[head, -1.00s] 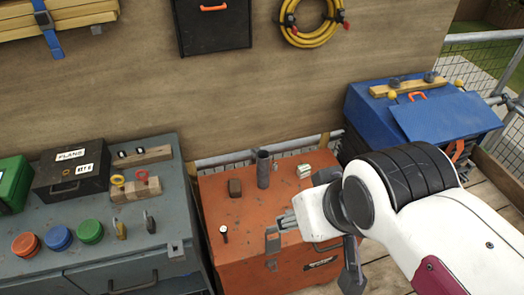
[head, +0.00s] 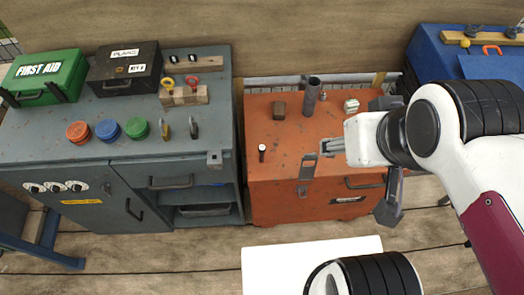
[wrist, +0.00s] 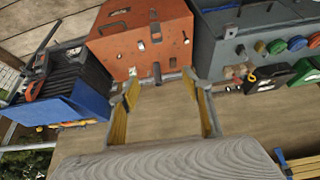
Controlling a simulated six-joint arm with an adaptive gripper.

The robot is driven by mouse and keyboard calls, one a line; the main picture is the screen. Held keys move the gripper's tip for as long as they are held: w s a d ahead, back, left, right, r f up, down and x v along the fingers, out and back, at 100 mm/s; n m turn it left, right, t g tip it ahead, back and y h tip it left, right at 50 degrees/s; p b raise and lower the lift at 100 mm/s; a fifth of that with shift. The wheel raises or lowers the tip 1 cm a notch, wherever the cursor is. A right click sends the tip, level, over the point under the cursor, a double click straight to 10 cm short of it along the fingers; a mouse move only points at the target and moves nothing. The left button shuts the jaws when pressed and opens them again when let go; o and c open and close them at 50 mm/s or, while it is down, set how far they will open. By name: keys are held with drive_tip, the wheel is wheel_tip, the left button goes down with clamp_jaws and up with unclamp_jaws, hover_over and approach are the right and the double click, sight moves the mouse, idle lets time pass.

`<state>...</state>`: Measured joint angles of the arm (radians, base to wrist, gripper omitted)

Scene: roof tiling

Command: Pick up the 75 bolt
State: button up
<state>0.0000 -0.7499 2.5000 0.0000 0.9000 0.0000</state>
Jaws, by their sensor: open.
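I see no label reading 75. A small upright bolt-like piece with a pale head (head: 262,150) stands on the front left of the orange chest (head: 275,185). Two eye-shaped pieces, one yellow (head: 168,83) and one red (head: 190,81), stand at a wooden block on the grey cabinet. Two dark-headed pieces (head: 192,58) sit on a wooden strip behind them. I cannot tell which of these is the 75 bolt. In the wrist view my gripper (wrist: 165,85) has its two fingers spread apart with nothing between them. In the head view my arm hides the chest's right side.
The chest top holds a brown block (head: 278,109), a dark tube (head: 312,95) and a pale metal piece (head: 351,106). The grey cabinet (head: 120,160) carries a green first aid box (head: 42,77), a black case (head: 124,68) and coloured discs. A blue chest (head: 435,55) stands right.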

drive_tip(key=shift+c, duration=0.5)
drive_tip(key=shift+c, duration=1.3)
